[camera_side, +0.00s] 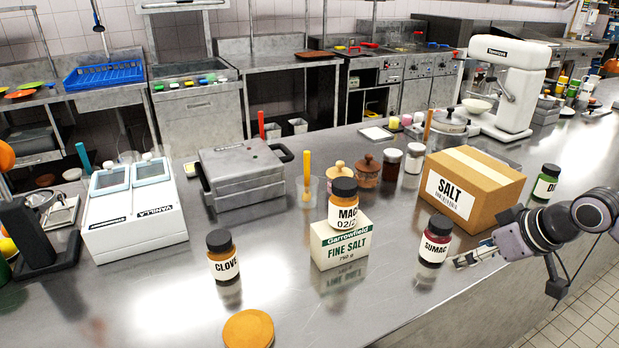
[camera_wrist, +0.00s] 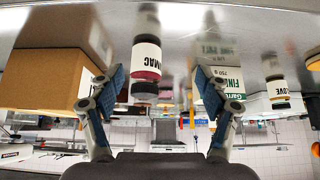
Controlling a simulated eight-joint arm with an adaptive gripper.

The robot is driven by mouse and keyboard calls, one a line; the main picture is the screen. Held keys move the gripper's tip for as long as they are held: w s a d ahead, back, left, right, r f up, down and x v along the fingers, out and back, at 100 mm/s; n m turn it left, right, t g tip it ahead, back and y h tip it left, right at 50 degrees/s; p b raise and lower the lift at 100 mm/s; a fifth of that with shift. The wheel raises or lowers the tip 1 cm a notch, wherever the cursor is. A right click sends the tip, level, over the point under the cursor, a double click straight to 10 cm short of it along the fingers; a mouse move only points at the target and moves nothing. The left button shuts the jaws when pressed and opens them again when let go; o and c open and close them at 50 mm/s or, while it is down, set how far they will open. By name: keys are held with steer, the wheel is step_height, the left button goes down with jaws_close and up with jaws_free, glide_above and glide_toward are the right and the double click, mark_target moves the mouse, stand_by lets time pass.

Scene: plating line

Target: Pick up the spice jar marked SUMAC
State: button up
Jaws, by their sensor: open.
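The SUMAC jar (camera_side: 434,246), with dark red contents, a white label and a black lid, stands upright on the steel counter in the side view. In the wrist view, which is upside down, the SUMAC jar (camera_wrist: 146,55) appears between my two fingers, nearer the left one. My gripper (camera_side: 472,258) is open and low over the counter, just right of the jar in the side view. Its blue-padded fingers are spread in the wrist view, where my gripper (camera_wrist: 160,82) holds nothing. I cannot tell whether the fingertips reach around the jar.
A cardboard SALT box (camera_side: 472,190) stands close behind the jar. Left of it is a Garrowfield fine salt box (camera_side: 340,245) with a MAC-labelled jar (camera_side: 343,204) on top. A CLOVE jar (camera_side: 222,258) stands further left. The counter in front of the SUMAC jar is clear.

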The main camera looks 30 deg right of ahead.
mark_target(444, 237)
steer(key=shift+o, duration=0.5)
steer(key=shift+w+d+f+m+t+h, duration=0.25)
steer(key=shift+w+m+t+h, duration=0.2)
steer(key=shift+w+m+h, duration=0.45)
steer(key=shift+w+d+f+m+t+h, duration=0.2)
steer(key=shift+w+f+m+t+h, duration=0.35)
steer(key=shift+w, duration=0.6)
steer(key=shift+w+d+f+m+t+h, duration=0.2)
steer(key=shift+w+m+t+h, duration=0.1)
steer(key=shift+w+m+h, duration=0.5)
steer(key=shift+w+a+x, duration=0.1)
steer(key=shift+a+x, duration=0.05)
steer(key=shift+x, duration=1.25)
steer(key=shift+w+a+x, duration=0.15)
steer(key=shift+x, duration=1.25)
steer(key=shift+r, duration=0.1)
steer(key=shift+y, duration=0.25)
steer(key=c, duration=1.5)
